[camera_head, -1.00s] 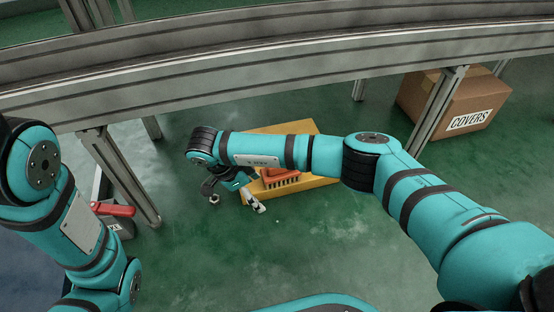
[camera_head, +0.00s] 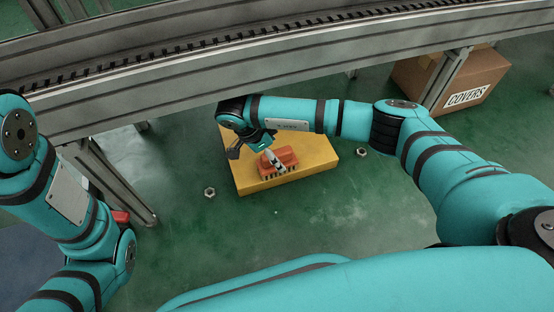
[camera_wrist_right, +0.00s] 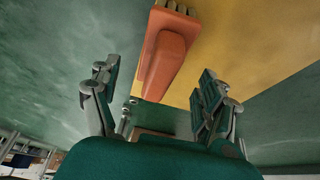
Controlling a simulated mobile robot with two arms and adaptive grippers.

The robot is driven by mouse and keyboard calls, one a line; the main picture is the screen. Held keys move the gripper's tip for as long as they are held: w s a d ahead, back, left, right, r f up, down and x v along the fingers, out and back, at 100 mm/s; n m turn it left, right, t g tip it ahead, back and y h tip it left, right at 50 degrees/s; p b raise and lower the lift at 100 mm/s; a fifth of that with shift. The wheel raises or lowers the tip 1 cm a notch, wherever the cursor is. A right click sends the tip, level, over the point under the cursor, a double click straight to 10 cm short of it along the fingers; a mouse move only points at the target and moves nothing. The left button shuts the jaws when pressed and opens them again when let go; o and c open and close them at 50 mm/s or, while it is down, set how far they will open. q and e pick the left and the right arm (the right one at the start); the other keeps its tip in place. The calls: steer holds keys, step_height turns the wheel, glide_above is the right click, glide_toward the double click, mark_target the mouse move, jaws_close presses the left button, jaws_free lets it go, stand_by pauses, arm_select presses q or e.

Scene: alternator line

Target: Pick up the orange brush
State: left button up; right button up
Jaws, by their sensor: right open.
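The orange brush (camera_head: 279,164) lies on a yellow block (camera_head: 308,160) on the green floor, its dark bristles toward me. In the right wrist view the brush (camera_wrist_right: 165,58) shows at the top, between the fingers' lines and beyond their tips. My right gripper (camera_head: 255,157) is open and empty, above the left part of the block; one finger crosses in front of the brush in the head view. In the right wrist view its two fingers (camera_wrist_right: 158,90) stand wide apart. My left arm is at the left edge of the head view, its gripper out of sight.
A conveyor frame (camera_head: 250,80) runs across the back, with metal legs (camera_head: 115,180) down to the floor. A cardboard box marked COVERS (camera_head: 465,80) stands at the back right. Nuts (camera_head: 210,192) lie on the floor beside the block. A red item (camera_head: 121,217) is partly hidden at left.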

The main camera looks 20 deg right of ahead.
mark_target(282, 158)
steer(key=shift+d+f, duration=0.1)
steer(key=shift+d, duration=0.4)
steer(key=b+x, duration=0.4)
steer(key=x, duration=0.1)
steer(key=c, duration=1.4)
steer(key=shift+o, duration=0.2)
steer(key=shift+r, duration=0.2)
